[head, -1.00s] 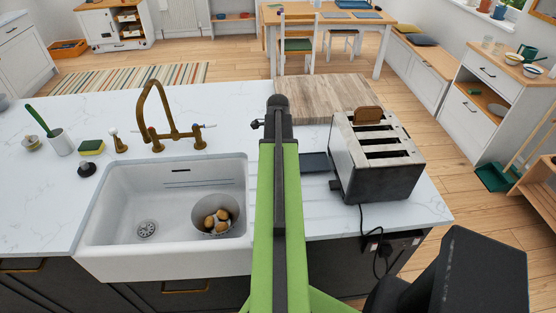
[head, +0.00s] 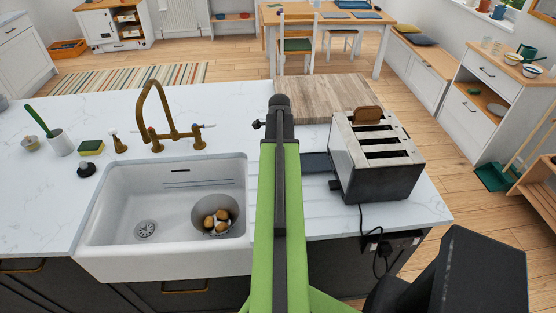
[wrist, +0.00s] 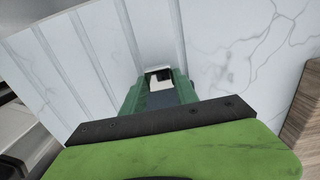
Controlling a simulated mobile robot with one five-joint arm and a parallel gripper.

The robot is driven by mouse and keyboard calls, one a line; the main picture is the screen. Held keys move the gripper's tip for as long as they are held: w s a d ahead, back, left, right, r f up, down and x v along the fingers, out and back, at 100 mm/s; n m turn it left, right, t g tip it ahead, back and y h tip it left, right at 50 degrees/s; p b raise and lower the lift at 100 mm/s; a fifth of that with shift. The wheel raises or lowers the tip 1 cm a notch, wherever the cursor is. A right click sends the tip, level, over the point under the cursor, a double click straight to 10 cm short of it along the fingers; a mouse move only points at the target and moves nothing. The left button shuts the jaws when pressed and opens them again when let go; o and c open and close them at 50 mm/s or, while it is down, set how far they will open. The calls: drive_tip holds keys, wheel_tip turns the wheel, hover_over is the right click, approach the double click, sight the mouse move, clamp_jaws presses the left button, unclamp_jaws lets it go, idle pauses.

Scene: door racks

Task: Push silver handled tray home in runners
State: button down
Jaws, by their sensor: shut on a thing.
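The tray (head: 316,162) is a flat dark piece that juts from the left side of the silver toaster (head: 378,160), low by the counter. Its left part and handle are hidden behind my green arm in the head view. In the wrist view my gripper (wrist: 159,76) has its green fingers shut on a small pale and dark piece, seemingly the tray's handle. The gripper is hidden by my arm in the head view. How far the tray's inner end sits in the runners is hidden inside the toaster.
A wooden board (head: 322,96) lies behind the toaster. The white sink (head: 130,215) with a bowl of brown items (head: 214,216) is to the left. The toaster's cord hangs over the front counter edge. Grooved white worktop lies in front of the tray.

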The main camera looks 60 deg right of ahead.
sight(320, 162)
drive_tip(key=shift+s+d, duration=1.5)
drive_tip(key=shift+s, duration=0.65)
drive_tip(key=shift+s+d, duration=1.55)
drive_tip(key=shift+s, duration=0.55)
drive_tip(key=shift+s+d, duration=1.5)
drive_tip(key=shift+s, duration=0.65)
drive_tip(key=c, duration=0.9)
unclamp_jaws()
drive_tip(key=shift+o, duration=0.2)
wheel_tip(320, 162, up, 18)
drive_tip(key=p, duration=1.7)
drive_tip(key=shift+f, duration=0.25)
drive_tip(key=shift+f, duration=0.1)
